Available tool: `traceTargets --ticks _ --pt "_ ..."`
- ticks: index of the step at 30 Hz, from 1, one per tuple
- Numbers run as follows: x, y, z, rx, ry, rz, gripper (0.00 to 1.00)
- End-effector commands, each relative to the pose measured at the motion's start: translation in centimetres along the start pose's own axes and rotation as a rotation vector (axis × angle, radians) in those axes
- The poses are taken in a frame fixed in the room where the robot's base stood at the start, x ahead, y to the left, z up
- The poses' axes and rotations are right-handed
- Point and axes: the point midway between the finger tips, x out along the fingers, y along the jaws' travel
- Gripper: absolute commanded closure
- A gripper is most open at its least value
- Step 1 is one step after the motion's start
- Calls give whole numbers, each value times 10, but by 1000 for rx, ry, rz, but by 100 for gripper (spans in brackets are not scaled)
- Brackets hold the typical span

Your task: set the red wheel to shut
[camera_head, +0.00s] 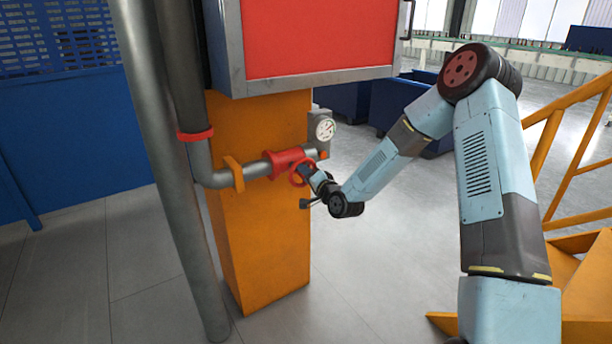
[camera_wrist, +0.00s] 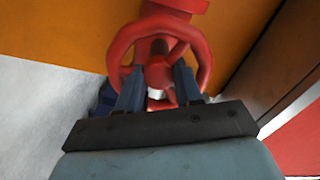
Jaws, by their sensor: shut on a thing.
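The red wheel (camera_head: 300,173) sits on a red valve body (camera_head: 287,161) in a grey pipe on the front of an orange column. In the wrist view the red wheel (camera_wrist: 206,62) shows as a ring with a hub, close in front of the camera. My gripper (camera_wrist: 158,80) has its two blue fingers inside the ring, one on each side of the hub region, and is shut on the wheel. In the head view my gripper (camera_head: 314,180) reaches the wheel from the right; its fingertips are small there. I cannot tell the wheel's setting.
A pressure gauge (camera_head: 325,129) stands just above the wheel. The orange column (camera_head: 255,240) is behind it, with a red-fronted cabinet (camera_head: 320,35) above. Grey pipes (camera_head: 165,170) run down at the left. Yellow railings (camera_head: 575,150) stand at the right. Open floor lies around the column.

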Motion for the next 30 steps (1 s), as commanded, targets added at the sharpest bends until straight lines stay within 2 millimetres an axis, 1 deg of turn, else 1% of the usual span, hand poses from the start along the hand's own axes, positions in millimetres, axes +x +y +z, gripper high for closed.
traceTargets --ticks 1,10,18,28,29,30 --pt "-1 5 -5 31 9 8 96" --pt "-2 6 -6 161 11 8 96" --pt "-2 6 -6 195 12 9 95" --pt "-2 7 -6 195 12 10 95" --pt "-2 7 -6 195 12 10 62" --pt "-2 7 -6 195 12 10 58"
